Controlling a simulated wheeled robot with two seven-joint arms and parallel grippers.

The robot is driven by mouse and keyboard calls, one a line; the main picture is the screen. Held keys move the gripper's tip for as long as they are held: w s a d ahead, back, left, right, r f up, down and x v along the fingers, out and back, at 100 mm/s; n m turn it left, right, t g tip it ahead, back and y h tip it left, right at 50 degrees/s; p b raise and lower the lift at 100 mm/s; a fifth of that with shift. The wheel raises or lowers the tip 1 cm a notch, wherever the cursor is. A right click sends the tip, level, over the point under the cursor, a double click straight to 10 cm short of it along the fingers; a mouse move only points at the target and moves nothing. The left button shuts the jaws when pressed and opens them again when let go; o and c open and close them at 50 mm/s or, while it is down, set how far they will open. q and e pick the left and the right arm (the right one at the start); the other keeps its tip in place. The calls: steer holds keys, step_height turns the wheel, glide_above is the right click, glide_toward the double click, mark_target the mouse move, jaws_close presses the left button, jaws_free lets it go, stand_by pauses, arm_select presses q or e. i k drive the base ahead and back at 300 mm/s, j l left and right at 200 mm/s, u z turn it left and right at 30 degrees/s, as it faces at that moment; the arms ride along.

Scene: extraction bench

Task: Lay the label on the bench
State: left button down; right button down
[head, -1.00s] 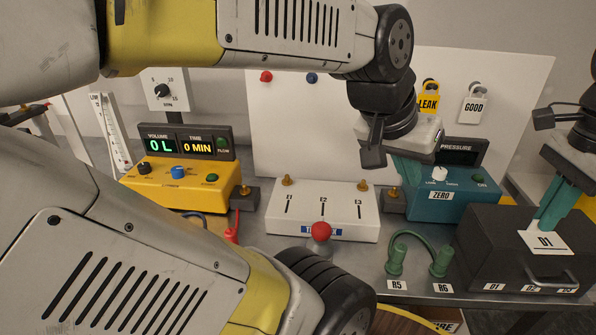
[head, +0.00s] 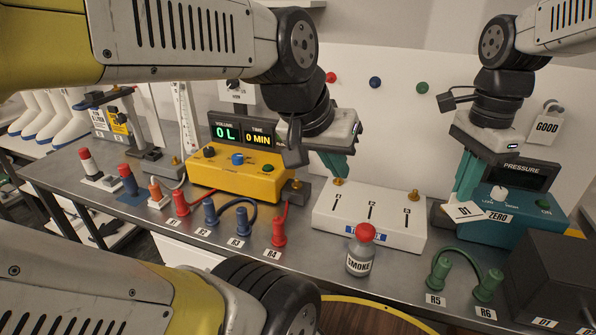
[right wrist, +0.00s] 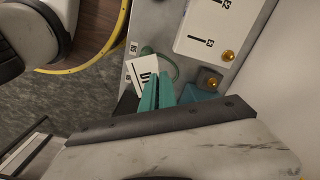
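In the right wrist view the label (right wrist: 140,77) sticks out from the fingertips (right wrist: 153,84), above the bench. The grey metal bench (head: 398,272) runs across the picture. My left gripper (head: 338,172) hangs behind the white three-slot block, near the yellow unit; its finger gap is not clear.
The white block (head: 368,212), a smoke bottle (head: 360,257), green plugs R5 and R6 (head: 462,274) and a dark box (head: 555,275) stand nearby. The yellow meter unit (head: 238,178) is at the left. Bare bench lies between bottle and green plugs.

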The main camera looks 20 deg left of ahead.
mark_target(72, 165)
steer(key=j+u, duration=0.7)
steer(key=i+j+u, duration=0.15)
steer(key=j, duration=0.25)
steer(key=i+j+u, duration=0.1)
steer(key=j, duration=0.3)
steer(key=i+j+u, duration=0.15)
steer(key=j, duration=0.25)
steer(key=i+j+u, duration=0.15)
steer(key=j, duration=0.25)
steer(key=i+j, duration=0.15)
steer(key=j, duration=0.25)
steer(key=i+j, duration=0.15)
steer(key=j, duration=0.2)
steer(key=i+j, duration=0.2)
steer(key=j, duration=0.2)
steer(key=i+j, duration=0.15)
steer(key=j, duration=0.25)
